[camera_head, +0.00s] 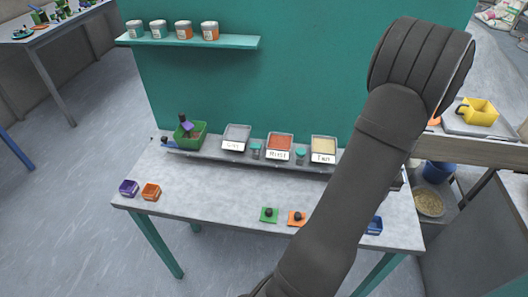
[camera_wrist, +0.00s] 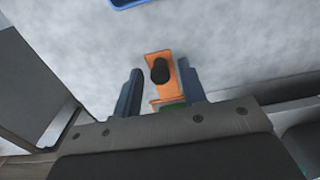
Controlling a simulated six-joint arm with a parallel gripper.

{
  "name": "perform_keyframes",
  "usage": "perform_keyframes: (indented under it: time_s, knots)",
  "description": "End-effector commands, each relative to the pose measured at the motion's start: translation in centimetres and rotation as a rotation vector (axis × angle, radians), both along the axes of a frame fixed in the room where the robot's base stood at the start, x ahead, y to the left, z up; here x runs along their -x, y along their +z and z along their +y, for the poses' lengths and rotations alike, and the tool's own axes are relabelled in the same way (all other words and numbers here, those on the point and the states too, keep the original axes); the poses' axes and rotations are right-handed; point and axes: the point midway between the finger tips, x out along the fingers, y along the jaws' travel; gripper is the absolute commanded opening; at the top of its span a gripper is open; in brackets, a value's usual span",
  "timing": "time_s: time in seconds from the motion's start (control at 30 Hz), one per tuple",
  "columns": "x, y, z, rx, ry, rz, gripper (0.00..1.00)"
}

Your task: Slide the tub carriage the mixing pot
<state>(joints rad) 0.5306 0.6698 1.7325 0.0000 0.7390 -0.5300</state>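Three shallow tubs stand in a row on a grey ledge (camera_head: 215,155) at the back of the table: one with grey powder (camera_head: 237,134), one with rust powder (camera_head: 280,143), and one with tan powder (camera_head: 323,147). Each has a white label in front. I cannot tell which part is the carriage. No vessel is clearly a mixing pot; a green box (camera_head: 190,134) holding dark and purple items stands at the ledge's left. My arm hides the gripper in the head view.
Jars line a shelf (camera_head: 190,41) above. The table's left middle is clear.

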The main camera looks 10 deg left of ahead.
Motion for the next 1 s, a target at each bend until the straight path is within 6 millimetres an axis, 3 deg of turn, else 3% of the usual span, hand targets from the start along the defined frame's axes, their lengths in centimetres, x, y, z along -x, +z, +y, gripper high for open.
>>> perform_keyframes:
  time_s: [0.17, 0.4, 0.57, 1.0]
  knots:
    - [0.0, 0.0, 0.0, 0.000, 0.000, 0.000, 0.38]
    - [0.0, 0.0, 0.0, 0.000, 0.000, 0.000, 0.00]
    - [0.0, 0.0, 0.3, 0.000, 0.001, 0.000, 0.00]
    - [0.0, 0.0, 3.8, 0.000, 0.002, 0.000, 0.00]
